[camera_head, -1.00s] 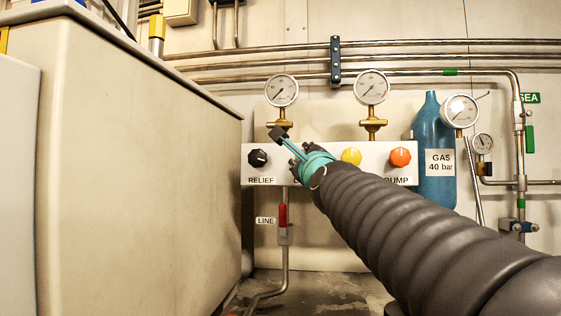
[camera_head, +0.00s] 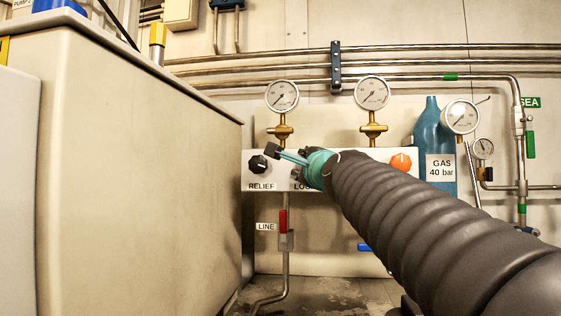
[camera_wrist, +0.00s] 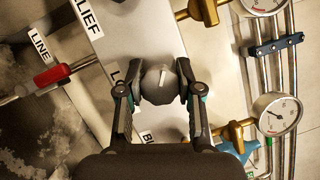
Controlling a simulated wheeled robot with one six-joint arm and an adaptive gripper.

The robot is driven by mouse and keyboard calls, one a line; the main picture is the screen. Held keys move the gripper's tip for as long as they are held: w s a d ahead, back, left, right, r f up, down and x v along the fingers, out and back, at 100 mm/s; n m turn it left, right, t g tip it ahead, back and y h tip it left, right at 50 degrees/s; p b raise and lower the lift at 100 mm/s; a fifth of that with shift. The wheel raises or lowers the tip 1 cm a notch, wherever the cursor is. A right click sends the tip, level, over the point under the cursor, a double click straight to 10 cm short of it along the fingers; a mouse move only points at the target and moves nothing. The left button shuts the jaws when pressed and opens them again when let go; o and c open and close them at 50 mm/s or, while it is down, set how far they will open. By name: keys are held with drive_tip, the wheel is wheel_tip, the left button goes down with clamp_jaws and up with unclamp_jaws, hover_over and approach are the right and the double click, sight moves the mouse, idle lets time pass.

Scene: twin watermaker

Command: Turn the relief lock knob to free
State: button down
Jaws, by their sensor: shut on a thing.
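A grey round knob (camera_wrist: 158,88) with a pale pointer mark sits between the fingertips of my gripper (camera_wrist: 161,94) in the wrist view. A label partly covered by a finger starts "LO" beside it. My gripper is shut on this knob, one finger on each side. In the head view my gripper (camera_head: 285,164) is at the white panel (camera_head: 252,171), over the "LO" label, and the grey knob is hidden there. The black RELIEF knob (camera_head: 259,165) is just left of my gripper on the same panel.
An orange knob (camera_head: 401,163) is at the panel's right. Two gauges (camera_head: 282,96) (camera_head: 372,93) on brass fittings stand above the panel. A red LINE handle (camera_head: 283,221) is below. A large beige cabinet (camera_head: 135,170) fills the left. A blue gas cylinder (camera_head: 430,130) stands right.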

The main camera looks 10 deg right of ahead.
drive_tip(key=n+p, duration=0.1)
drive_tip(key=n, duration=0.1)
drive_tip(key=n+g+p, duration=0.1)
drive_tip(key=n+p, duration=0.1)
drive_tip(key=shift+r+g+y, duration=0.2)
drive_tip(key=shift+g+y, duration=0.1)
drive_tip(key=shift+f+n+g+p, duration=0.2)
drive_tip(key=shift+n+g+p, duration=0.3)
drive_tip(key=shift+n+p, duration=0.65)
drive_tip(key=c, duration=0.7)
unclamp_jaws()
drive_tip(key=shift+f, duration=0.1)
drive_tip(key=shift+c, duration=0.2)
drive_tip(key=s+r, duration=0.1)
drive_tip(key=s, duration=1.1)
drive_tip(key=shift+d+r, duration=0.15)
drive_tip(key=shift+d, duration=0.25)
